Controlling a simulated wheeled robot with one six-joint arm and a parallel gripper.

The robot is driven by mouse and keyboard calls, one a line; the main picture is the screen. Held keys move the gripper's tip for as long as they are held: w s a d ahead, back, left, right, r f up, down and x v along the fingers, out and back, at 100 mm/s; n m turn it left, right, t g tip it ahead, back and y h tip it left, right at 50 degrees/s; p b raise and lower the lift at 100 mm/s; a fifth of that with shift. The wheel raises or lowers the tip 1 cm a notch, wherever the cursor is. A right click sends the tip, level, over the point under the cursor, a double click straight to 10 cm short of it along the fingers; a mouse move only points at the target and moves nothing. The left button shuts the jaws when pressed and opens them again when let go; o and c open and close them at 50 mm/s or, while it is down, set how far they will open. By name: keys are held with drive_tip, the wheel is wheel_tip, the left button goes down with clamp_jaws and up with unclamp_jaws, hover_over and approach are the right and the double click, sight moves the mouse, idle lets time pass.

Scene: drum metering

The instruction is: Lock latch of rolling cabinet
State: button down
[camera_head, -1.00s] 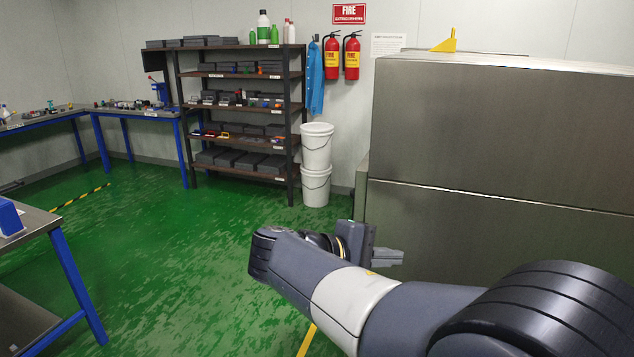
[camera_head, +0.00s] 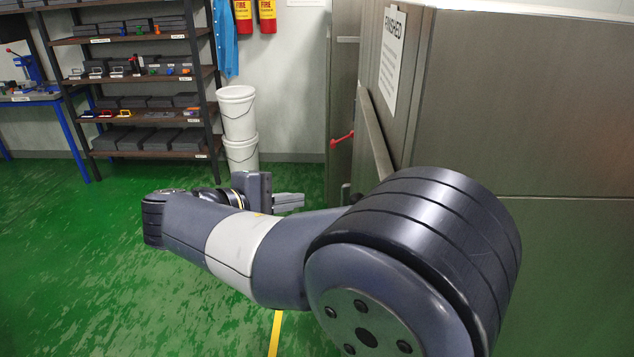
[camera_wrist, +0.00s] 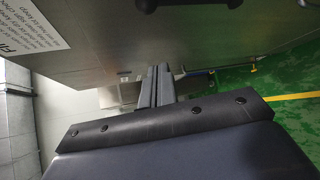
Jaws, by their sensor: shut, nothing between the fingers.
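A large grey metal cabinet (camera_head: 550,130) fills the right of the head view, with a white "FINISHED" sign (camera_head: 391,60) on its side. A red-handled lever (camera_head: 343,139), possibly the latch, shows at the cabinet's far left part, above and right of my gripper. My gripper (camera_head: 290,201) is shut and empty, apart from the lever. In the wrist view my shut fingers (camera_wrist: 157,85) point along the cabinet face (camera_wrist: 110,45). A dark handle shows at that view's top edge (camera_wrist: 188,4). I cannot tell the latch's state; my arm hides the cabinet's lower left.
A shelf rack (camera_head: 135,80) with grey bins stands at the back left. Two stacked white buckets (camera_head: 238,115) are beside it, below red extinguishers (camera_head: 265,12). A long metal bar (camera_head: 375,132) slants along the cabinet side. The green floor (camera_head: 90,250) at left is clear.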

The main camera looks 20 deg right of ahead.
drive_tip(key=shift+s, duration=0.1)
drive_tip(key=shift+d, duration=0.1)
idle(0.3)
drive_tip(key=d+f+p, duration=0.1)
drive_tip(key=d+p, duration=0.1)
drive_tip(key=d, duration=0.7)
drive_tip(key=shift+f+p, duration=0.3)
drive_tip(key=shift+p, duration=0.05)
drive_tip(key=shift+s+d, duration=0.1)
drive_tip(key=shift+s+f+b, duration=0.1)
drive_tip(key=shift+f+b, duration=0.05)
drive_tip(key=shift+b, duration=0.35)
drive_tip(key=shift+s+t+h+b, duration=0.25)
drive_tip(key=shift+t+h+b, duration=0.05)
drive_tip(key=shift+b, duration=0.3)
